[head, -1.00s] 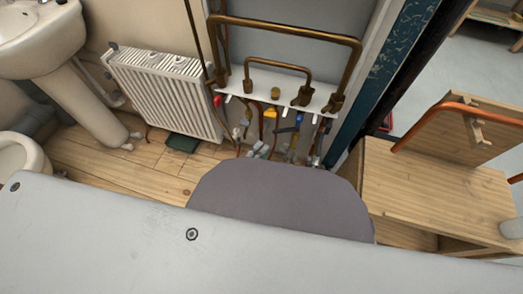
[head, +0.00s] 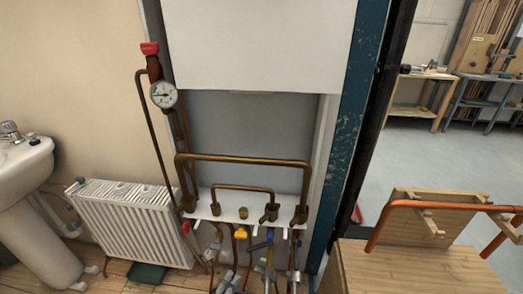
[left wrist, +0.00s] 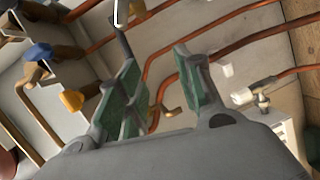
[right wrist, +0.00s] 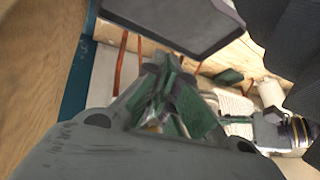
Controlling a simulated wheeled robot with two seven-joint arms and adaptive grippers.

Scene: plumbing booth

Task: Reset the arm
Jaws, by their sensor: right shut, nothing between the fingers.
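My left gripper (left wrist: 162,85) shows in the left wrist view with its green-padded fingers apart and nothing between them. Copper pipes and valves lie behind it. My right gripper (right wrist: 165,92) shows in the right wrist view with its green-padded fingers together and empty. In the head view, small grey parts at the bottom edge, below the valves, may be my gripper tips, but they are too small to read.
The manifold plate (head: 233,208) carries copper pipes and colored valves. A pressure gauge (head: 163,94) is above left. A white radiator (head: 135,225) and sink (head: 22,165) stand left. A wooden bench (head: 410,272) with a copper pipe (head: 440,205) stands right, beside the blue post (head: 345,135).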

